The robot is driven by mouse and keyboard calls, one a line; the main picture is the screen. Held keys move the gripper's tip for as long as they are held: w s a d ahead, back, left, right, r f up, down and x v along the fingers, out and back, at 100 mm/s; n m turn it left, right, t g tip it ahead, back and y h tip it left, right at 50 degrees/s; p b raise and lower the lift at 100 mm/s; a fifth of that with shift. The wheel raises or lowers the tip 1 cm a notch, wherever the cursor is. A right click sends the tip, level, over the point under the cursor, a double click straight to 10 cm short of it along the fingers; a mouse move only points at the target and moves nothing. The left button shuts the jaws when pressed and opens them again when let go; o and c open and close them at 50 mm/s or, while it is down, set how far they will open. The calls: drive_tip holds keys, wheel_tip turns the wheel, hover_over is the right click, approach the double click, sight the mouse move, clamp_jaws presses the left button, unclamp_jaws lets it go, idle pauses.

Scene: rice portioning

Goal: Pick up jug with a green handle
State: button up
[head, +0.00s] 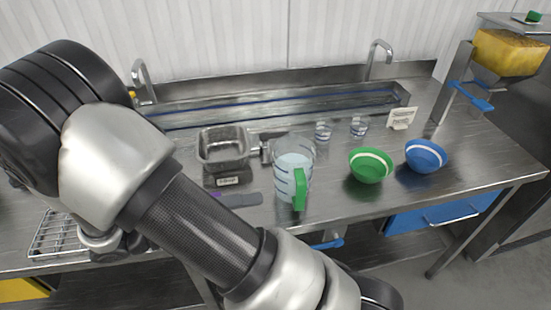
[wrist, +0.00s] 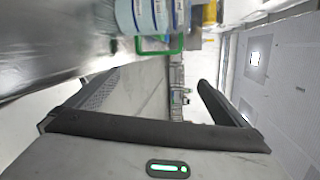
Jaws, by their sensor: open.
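The clear jug (head: 281,172) stands upright on the steel worktop in the head view, with dark markings on its side. Its green handle (head: 300,188) faces the front edge. In the wrist view the jug (wrist: 143,15) shows at the top, cut off by the frame, with its green handle (wrist: 160,50) towards my gripper (wrist: 157,80). The gripper is open, with its two dark fingers spread wide and nothing between them. The handle lies beyond the fingertips, apart from them. I cannot make out the gripper in the head view.
A green bowl (head: 369,168) and a blue bowl (head: 427,158) stand right of the jug. Two small measuring cups (head: 323,133) are behind it. A metal pan (head: 222,160) on a scale (head: 228,180) and a grey flat utensil (head: 240,199) lie left. A yellow-filled dispenser (head: 508,55) stands far right.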

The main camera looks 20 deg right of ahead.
wheel_tip(320, 180, down, 2)
drive_tip(key=a+n+t+h, duration=0.2)
drive_tip(key=n, duration=0.2)
approach(302, 192)
drive_tip(key=d, duration=0.2)
drive_tip(key=w+d+f, duration=0.2)
drive_tip(key=d, duration=0.1)
drive_tip(key=shift+d+f, duration=0.2)
drive_tip(key=shift+d, duration=0.15)
drive_tip(key=shift+w+d+f+b, duration=0.1)
drive_tip(key=shift+d+b, duration=0.1)
drive_tip(key=shift+d, duration=1.1)
drive_tip(key=shift+w+d+f+b, duration=0.1)
drive_tip(key=shift+d+b, duration=0.1)
drive_tip(key=shift+d, duration=1.15)
drive_tip(key=shift+r, duration=0.1)
drive_tip(key=c, duration=1.7)
drive_tip(key=shift+c, duration=0.2)
drive_tip(key=shift+r, duration=0.15)
